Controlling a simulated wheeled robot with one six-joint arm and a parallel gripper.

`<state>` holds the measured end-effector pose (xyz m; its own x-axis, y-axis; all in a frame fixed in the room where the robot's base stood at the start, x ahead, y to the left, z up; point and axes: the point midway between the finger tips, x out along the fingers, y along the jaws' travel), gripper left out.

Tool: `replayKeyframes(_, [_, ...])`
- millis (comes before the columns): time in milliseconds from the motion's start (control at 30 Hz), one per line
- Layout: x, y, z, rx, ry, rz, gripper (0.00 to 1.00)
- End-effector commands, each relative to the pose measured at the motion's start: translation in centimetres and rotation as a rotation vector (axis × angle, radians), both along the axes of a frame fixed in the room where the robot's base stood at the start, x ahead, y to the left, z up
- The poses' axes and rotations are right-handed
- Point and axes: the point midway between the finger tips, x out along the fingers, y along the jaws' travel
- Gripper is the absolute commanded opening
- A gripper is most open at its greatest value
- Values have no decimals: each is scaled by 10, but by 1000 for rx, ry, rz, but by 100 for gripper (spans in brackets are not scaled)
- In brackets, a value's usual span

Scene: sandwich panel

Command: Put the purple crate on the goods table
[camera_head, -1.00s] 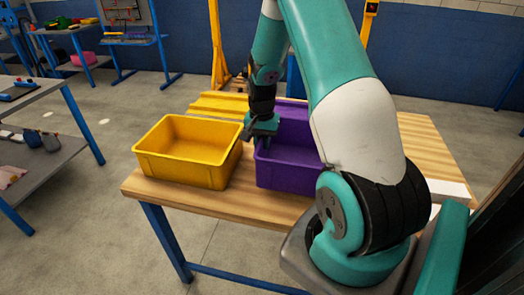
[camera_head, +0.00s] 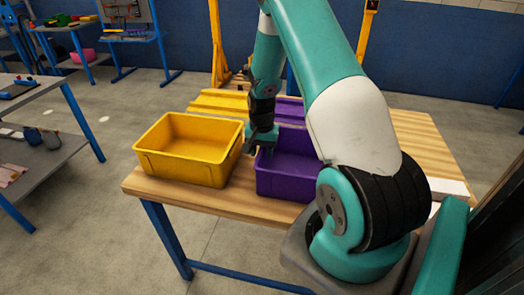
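The purple crate (camera_head: 283,183) stands on a wooden-topped table (camera_head: 145,187) with blue legs, to the right of a yellow crate (camera_head: 185,174). My arm hides the purple crate's right part. My gripper (camera_head: 264,147) points down at the purple crate's left wall, beside the gap between the two crates. The fingertips are small and dark here. I cannot tell whether they are closed on the wall. No label shows which table is the goods table.
Flat yellow (camera_head: 220,102) and purple (camera_head: 289,109) pieces lie on the table behind the crates. A white flat item (camera_head: 448,188) lies at the table's right. A grey shelf table (camera_head: 30,92) stands at the left. Open floor lies between them.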

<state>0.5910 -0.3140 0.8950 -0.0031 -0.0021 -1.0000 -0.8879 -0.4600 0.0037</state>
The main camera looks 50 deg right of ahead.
Motion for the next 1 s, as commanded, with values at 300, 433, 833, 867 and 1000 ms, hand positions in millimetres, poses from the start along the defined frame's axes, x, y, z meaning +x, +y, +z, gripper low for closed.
replayKeyframes(300, [1, -1, 14, -2, -5, 0, 45])
replayKeyframes(433, [2, -1, 39, -4, -7, 0, 45])
replayKeyframes(833, [1, 0, 113, -2, -3, 0, 45])
replayKeyframes(867, [1, 0, 116, -2, -2, 0, 45])
replayKeyframes(1000, [1, 1, 122, 0, -1, 2, 45])
